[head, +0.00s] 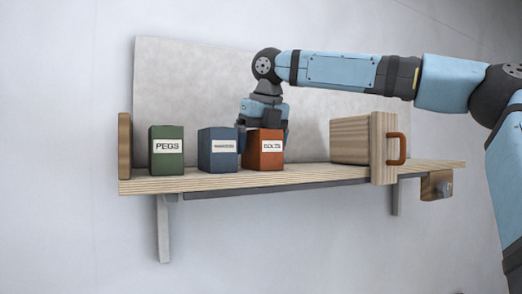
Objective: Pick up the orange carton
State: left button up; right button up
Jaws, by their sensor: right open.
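The orange carton (265,151), labelled BOLTS, stands upright on the wooden shelf (300,178), to the right of the blue carton. My right gripper (264,124) is open and points down at the carton from above and behind. Its fingers are partly hidden by the carton, and one shows by the carton's upper left edge. I cannot tell whether the fingers touch it. My left gripper is out of view.
A blue carton (217,148) stands close on the left, and a green carton (166,150) labelled PEGS beyond it. A wooden box (350,140) with an orange handle (402,149) stands at the right. Shelf space is free between it and the orange carton. A grey panel (190,90) rises behind.

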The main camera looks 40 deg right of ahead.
jog(key=c, duration=1.2)
jog(key=shift+o, duration=0.2)
